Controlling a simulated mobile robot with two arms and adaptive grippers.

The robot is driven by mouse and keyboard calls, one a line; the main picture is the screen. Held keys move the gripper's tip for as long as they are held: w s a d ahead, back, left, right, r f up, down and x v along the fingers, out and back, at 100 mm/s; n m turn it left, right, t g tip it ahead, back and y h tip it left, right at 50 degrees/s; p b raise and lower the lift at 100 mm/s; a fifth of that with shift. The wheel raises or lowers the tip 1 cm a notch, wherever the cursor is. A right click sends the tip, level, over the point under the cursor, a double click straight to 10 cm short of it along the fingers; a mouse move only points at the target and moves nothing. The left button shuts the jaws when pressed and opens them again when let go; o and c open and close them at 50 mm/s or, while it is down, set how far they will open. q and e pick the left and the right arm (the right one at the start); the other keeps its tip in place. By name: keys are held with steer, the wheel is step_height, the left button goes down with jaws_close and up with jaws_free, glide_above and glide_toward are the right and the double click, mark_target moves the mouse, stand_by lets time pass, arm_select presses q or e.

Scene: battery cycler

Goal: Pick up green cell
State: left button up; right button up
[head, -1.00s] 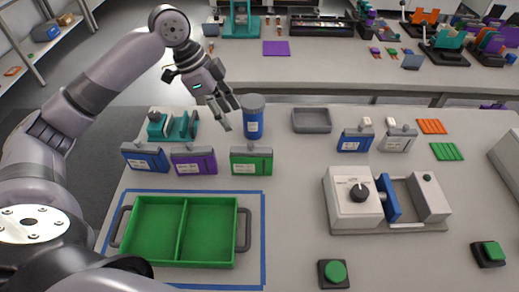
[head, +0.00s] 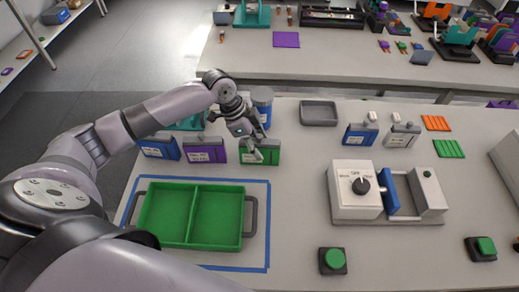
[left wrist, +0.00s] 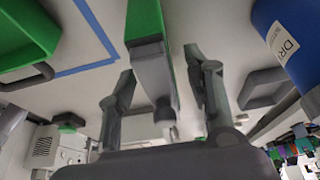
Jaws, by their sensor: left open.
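The green cell (head: 268,154) stands upright on the table, at the right end of a row with a purple cell (head: 205,150) and a blue cell (head: 160,148). My left gripper (head: 256,148) is over the green cell and hides part of its top. In the left wrist view the green cell (left wrist: 144,22) with its grey top lies between the two spread fingers of my left gripper (left wrist: 160,65), with gaps at both sides. My right gripper is not in view.
A blue canister (head: 262,98) stands close behind my gripper, with a grey tray (head: 319,113) to its right. A green two-compartment tray (head: 245,200) sits in front, inside blue tape. A white device (head: 352,205) with a knob stands to the right.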

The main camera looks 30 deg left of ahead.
arm_select(q)
steer(key=shift+x, duration=0.8)
steer(key=shift+c, duration=0.3)
jaws_close()
steer(key=shift+w+r, duration=0.15)
